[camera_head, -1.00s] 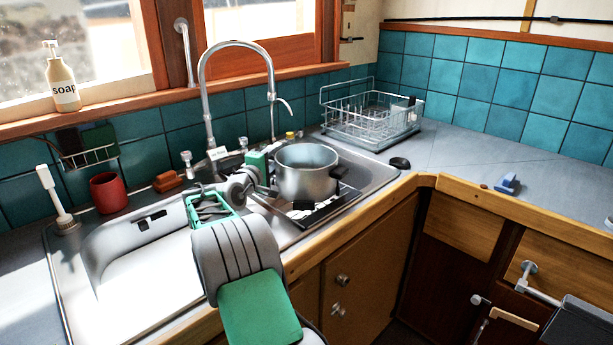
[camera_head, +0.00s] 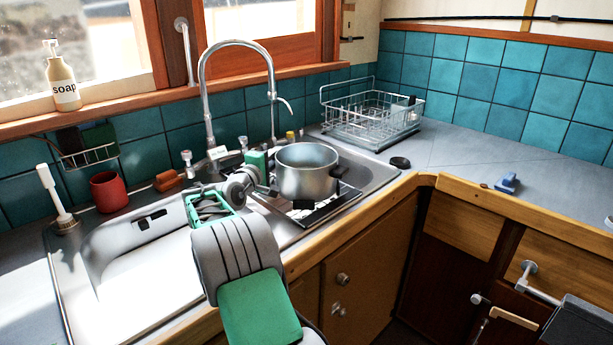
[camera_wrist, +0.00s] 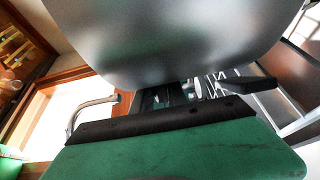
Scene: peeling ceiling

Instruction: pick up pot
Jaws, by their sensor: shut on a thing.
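The pot (camera_head: 306,174) is a silver metal pot with dark handles, upright over the right part of the sink. My gripper (camera_head: 268,191) reaches it from the left and is shut at its near left side; the fingertips are largely hidden in the head view. In the wrist view the pot's grey metal side (camera_wrist: 170,40) fills the upper middle, close above the green gripper part. A dark handle (camera_wrist: 245,84) shows at the right there. I cannot tell exactly which part of the pot is between the fingers.
A curved faucet (camera_head: 203,90) rises behind the sink, left of the pot. A wire dish rack (camera_head: 372,122) stands behind and right. A red cup (camera_head: 108,192) and a white brush (camera_head: 53,197) are at the left. The right counter (camera_head: 460,150) is mostly clear.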

